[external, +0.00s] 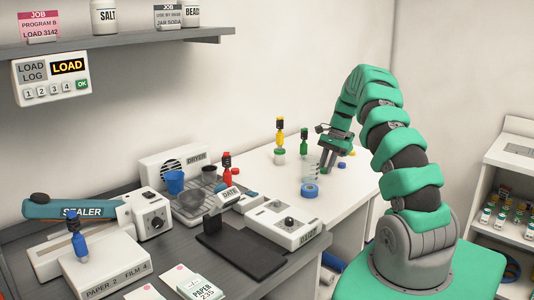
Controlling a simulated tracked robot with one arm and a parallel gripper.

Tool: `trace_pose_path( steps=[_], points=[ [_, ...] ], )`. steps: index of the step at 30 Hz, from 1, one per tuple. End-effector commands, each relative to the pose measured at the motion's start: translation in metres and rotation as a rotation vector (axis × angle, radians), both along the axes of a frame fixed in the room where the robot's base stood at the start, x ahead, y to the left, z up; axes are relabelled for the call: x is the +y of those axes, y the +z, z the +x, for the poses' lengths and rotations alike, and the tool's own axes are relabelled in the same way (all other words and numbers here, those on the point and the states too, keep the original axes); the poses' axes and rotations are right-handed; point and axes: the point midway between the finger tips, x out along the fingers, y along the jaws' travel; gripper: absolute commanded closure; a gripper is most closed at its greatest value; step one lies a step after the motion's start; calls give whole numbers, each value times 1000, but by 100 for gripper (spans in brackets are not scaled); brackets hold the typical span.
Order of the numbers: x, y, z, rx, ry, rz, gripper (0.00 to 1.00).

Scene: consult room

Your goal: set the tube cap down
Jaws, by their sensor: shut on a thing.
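My gripper (325,163) points down over the white bench, at the end of my green arm. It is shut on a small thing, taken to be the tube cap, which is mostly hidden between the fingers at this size. A blue ring-shaped item (310,190) lies on the bench just below and left of the fingers. A pale clear rack or holder (310,170) stands close to the left of the fingers. Small blue (341,165) and yellow (351,153) pieces lie to the right of the gripper.
A yellow-topped bottle (280,136), a green bottle (304,142) and a red bottle (227,165) stand left of the gripper. The bench's front right is bare.

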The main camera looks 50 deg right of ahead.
Motion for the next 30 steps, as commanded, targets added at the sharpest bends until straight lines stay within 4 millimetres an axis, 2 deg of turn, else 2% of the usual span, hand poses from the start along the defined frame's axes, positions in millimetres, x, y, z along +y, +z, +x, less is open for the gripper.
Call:
trace_pose_path(
  steps=[2,3,5,17,20,30],
  points=[
    [0,-2,0,1,0,0,99],
    [0,-2,0,1,0,0,70],
    [0,-2,0,1,0,0,54],
    [-2,4,0,0,0,0,54],
    [-6,14,-1,1,0,1,54],
    [-29,68,-4,-2,-1,-4,54]
  ],
)
